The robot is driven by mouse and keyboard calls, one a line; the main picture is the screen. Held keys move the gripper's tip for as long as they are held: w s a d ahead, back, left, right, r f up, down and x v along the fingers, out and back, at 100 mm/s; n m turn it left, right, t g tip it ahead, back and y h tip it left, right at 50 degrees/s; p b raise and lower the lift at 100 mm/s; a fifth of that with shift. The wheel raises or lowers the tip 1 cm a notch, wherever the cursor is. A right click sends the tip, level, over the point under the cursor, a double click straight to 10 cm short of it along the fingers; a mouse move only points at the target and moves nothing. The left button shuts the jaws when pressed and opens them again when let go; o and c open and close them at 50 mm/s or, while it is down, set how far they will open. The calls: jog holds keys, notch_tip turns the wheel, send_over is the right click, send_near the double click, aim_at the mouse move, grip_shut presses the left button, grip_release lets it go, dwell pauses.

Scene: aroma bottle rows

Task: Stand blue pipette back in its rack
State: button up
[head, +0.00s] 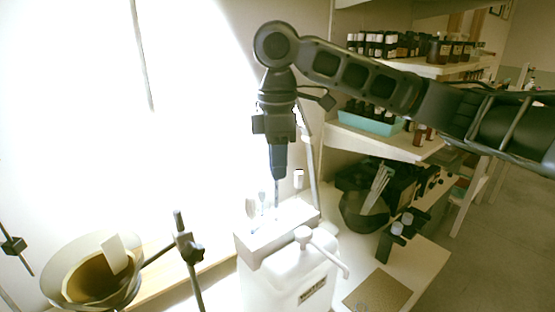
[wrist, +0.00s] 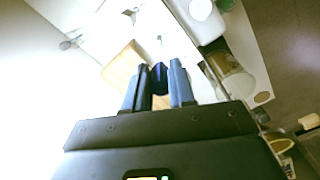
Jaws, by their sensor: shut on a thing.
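The blue pipette (head: 279,162) hangs upright, tip down, from my gripper (head: 279,145) in the head view. My gripper is shut on its upper part. In the wrist view, the pipette's dark blue body (wrist: 159,80) shows between the fingertips of my gripper (wrist: 157,88). A white, block-like rack (head: 262,246) stands below, with small pale and clear pieces on top. The pipette's thin tip is over or just behind the rack's top; glare hides whether it touches or enters a hole.
A white jug with a pump (head: 312,272) stands right in front of the rack. A funnel-like bowl (head: 92,275) and a clamp stand (head: 188,248) are at left. A dark mortar-like bowl (head: 362,214) and bottle shelves (head: 385,146) are at right.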

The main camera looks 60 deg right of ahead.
jog(key=shift+f+b, duration=0.8)
jog(key=shift+f, duration=1.25)
dwell(0.6)
jog(key=shift+f, duration=0.35)
jog(key=shift+f+b, duration=0.5)
jog(key=shift+f, duration=0.05)
jog(key=o, duration=0.7)
jog(key=shift+r, duration=0.1)
jog(key=shift+r+p, duration=2.25)
jog(key=shift+r, duration=0.2)
jog(key=shift+r, duration=0.1)
